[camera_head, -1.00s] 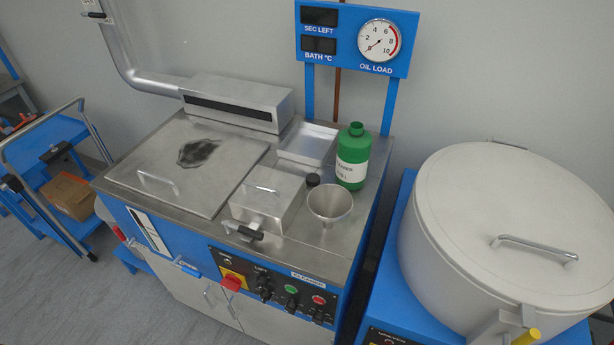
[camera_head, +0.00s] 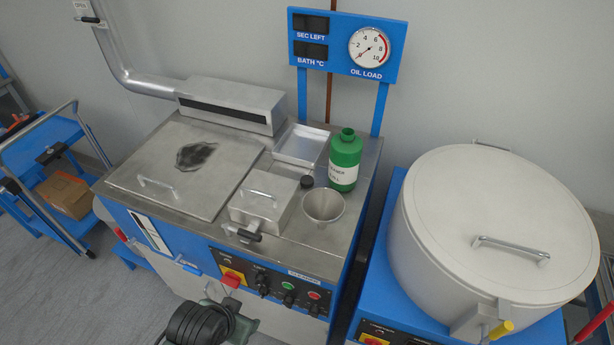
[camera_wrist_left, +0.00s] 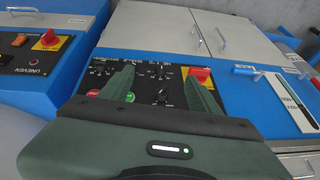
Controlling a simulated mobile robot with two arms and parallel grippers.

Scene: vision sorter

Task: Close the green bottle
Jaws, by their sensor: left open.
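The green bottle (camera_head: 345,162) with a white label stands upright at the right of the steel machine top (camera_head: 265,235). Its neck is uncovered. A small black cap (camera_head: 306,182) lies on the machine top just left of the bottle. In the left wrist view my left gripper (camera_wrist_left: 160,80) has its two green fingers apart with nothing between them, in front of the machine's control panel. Part of my arm shows at the bottom of the head view, well below the bottle and cap. My right gripper is not in view.
A metal funnel (camera_head: 323,206) stands in front of the bottle and cap. A steel box with a handle (camera_head: 262,207) is to their left and a shallow tray (camera_head: 301,145) is behind. A large lidded drum (camera_head: 490,230) stands to the right.

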